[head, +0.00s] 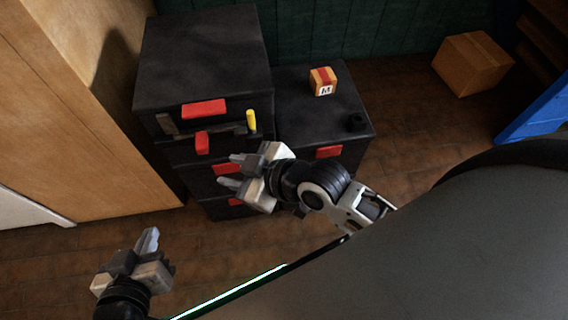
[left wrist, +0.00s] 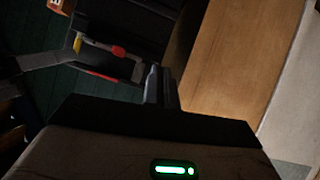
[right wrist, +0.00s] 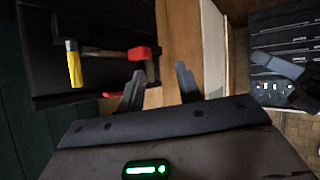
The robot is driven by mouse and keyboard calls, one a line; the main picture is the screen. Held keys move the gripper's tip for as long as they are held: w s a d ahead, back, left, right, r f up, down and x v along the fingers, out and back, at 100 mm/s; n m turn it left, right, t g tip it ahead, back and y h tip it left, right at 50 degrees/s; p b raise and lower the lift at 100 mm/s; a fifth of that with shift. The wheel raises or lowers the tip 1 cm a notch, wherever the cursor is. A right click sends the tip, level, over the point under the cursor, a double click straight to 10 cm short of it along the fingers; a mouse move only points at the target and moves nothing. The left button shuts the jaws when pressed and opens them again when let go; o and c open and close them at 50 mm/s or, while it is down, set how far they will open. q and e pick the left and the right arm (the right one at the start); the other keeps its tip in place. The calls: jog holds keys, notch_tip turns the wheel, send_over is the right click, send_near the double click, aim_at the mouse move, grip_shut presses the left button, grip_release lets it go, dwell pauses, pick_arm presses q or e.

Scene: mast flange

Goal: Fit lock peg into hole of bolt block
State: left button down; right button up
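I cannot tell for certain which object is the lock peg or the bolt block. A yellow bar-shaped piece (head: 251,120) and a red-ended piece (head: 202,143) sit at the open upper drawer of the black cabinet (head: 205,65). The right wrist view also shows the yellow piece (right wrist: 74,66) and the red-ended piece (right wrist: 139,53). My right gripper (head: 232,170) is open and empty in front of the drawers, below these pieces. My left gripper (head: 149,240) is low at the left, away from the cabinet, with its fingers together and nothing visible between them.
A cardboard box (head: 472,64) is on the floor behind right. A wooden panel (head: 100,100) stands at left. Brick floor is clear between.

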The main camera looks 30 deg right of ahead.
jog(key=s+d+f+m+t+h, duration=0.1)
jog(key=s+d+f+m+h, duration=0.1)
jog(key=s+d+m, duration=0.3)
jog(key=d+m+h, duration=0.1)
jog(key=d+m, duration=0.1)
jog(key=shift+d+t, duration=0.3)
pick_arm(q)
notch_tip(320, 180, up, 2)
jog(key=p, duration=0.4)
jog(key=shift+a, duration=0.15)
pick_arm(e)
jog(key=shift+d+r, duration=0.2)
jog(key=shift+r, duration=0.8)
